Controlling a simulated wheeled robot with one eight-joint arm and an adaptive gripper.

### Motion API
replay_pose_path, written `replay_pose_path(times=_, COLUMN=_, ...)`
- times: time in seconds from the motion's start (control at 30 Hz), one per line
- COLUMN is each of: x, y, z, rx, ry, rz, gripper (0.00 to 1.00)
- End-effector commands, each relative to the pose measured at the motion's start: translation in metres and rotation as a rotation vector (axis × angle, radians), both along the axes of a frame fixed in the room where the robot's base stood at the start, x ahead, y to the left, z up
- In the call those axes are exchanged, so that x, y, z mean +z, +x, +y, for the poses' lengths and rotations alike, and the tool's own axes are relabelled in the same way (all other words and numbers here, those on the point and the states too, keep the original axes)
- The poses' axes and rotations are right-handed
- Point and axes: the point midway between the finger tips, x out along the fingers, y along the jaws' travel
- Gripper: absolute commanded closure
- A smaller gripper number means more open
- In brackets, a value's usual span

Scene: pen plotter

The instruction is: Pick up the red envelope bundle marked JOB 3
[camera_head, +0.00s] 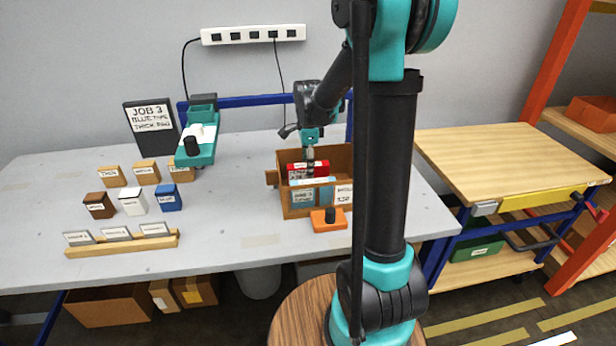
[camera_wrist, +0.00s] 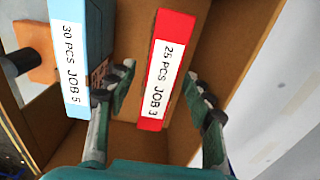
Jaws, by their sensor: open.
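The red envelope bundle (camera_wrist: 168,62) stands on edge in a brown box (camera_wrist: 228,50), with a white label reading 25 PCS JOB 3. It also shows in the head view (camera_head: 296,170), near the back of the box. A light blue bundle (camera_wrist: 80,25), labelled 30 PCS JOB 5, stands beside it with a gap between. My gripper (camera_wrist: 158,75) is open, with one finger on each side of the red bundle. The finger on the blue side is in the gap. I cannot tell whether either finger touches the red bundle.
An orange block with a black knob (camera_head: 328,222) sits in front of the box. The pen plotter (camera_head: 198,145), a black JOB 3 sign (camera_head: 152,128) and several small labelled blocks stand to the left on the grey table (camera_head: 215,225). The table between them and the box is clear.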

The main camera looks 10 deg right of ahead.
Motion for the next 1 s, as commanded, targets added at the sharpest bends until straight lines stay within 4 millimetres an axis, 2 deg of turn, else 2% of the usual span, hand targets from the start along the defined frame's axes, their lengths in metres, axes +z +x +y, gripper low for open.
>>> replay_pose_path(times=0.27, x=-0.0038, y=-0.0003, z=0.0000, rx=0.000, ry=0.000, rz=0.000, gripper=0.48)
replay_pose_path(times=0.7, x=-0.0036, y=-0.0003, z=0.0000, rx=0.000, ry=0.000, rz=0.000, gripper=1.00)
replay_pose_path(times=1.0, x=-0.0027, y=-0.0003, z=0.0000, rx=0.000, ry=0.000, rz=0.000, gripper=1.00)
